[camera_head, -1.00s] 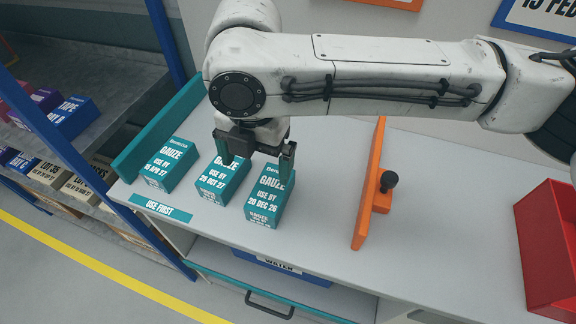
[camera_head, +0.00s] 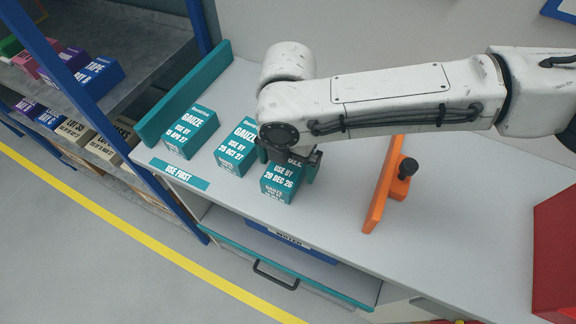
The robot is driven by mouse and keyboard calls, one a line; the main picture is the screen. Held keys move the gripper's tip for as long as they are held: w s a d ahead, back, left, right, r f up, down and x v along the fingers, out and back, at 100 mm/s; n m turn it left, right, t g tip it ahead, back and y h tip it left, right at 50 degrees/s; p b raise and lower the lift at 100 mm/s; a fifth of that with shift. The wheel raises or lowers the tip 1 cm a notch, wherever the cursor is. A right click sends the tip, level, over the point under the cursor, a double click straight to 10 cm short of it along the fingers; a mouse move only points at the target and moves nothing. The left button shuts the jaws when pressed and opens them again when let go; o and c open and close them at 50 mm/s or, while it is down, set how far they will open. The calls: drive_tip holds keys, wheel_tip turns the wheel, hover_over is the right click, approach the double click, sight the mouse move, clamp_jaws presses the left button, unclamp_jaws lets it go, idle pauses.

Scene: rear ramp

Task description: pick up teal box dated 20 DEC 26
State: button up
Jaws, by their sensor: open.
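The teal gauze box dated 20 DEC 26 (camera_head: 281,181) stands on the pale counter, the rightmost of three teal boxes. My gripper (camera_head: 288,168) is at this box from above, with one finger showing at its right side; the other finger is mostly hidden. The jaws are open, and the wrist covers the top of the box's label. The teal box dated 20 OCT 27 (camera_head: 236,148) stands close to the left of it. The teal box dated 15 APR 27 (camera_head: 190,135) stands farther left.
A teal divider (camera_head: 185,97) bounds the boxes on the left and an orange divider (camera_head: 380,190) with a black knob on the right. A "USE FIRST" label (camera_head: 180,174) marks the front edge. A red bin (camera_head: 556,255) stands far right. Shelves with several boxes are at left.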

drive_tip(key=shift+f, duration=0.35)
drive_tip(key=shift+c, duration=0.2)
drive_tip(key=c, duration=1.1)
drive_tip(key=shift+r, duration=0.1)
